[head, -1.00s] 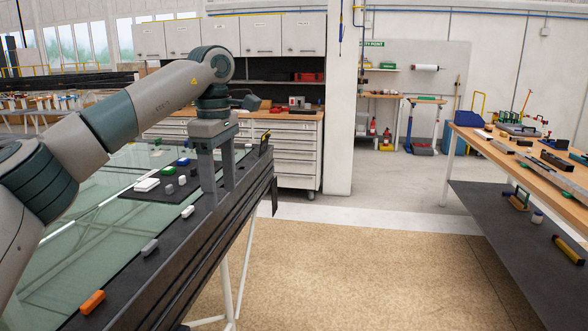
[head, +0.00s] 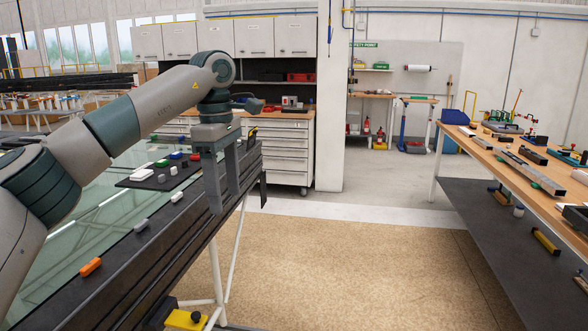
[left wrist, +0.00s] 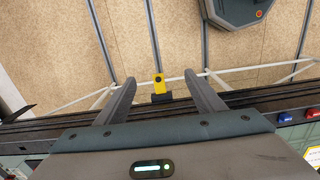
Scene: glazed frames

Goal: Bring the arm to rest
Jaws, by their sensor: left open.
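My left arm comes in from the left in the head view, reaching over the glazed frame (head: 95,215). My left gripper (head: 226,200) points down at the frame's near dark edge, with its two fingers apart and nothing between them. In the left wrist view the open fingers (left wrist: 157,88) show over the dark frame edge and the tan floor. My right gripper is not in view.
A dark mat (head: 158,178) on the glass holds several small blocks. An orange block (head: 91,267) and grey pieces lie along the frame edge. A yellow clamp (head: 186,319) sits low at the frame. A workbench (head: 545,172) with tools stands right. The tan floor (head: 340,270) between is clear.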

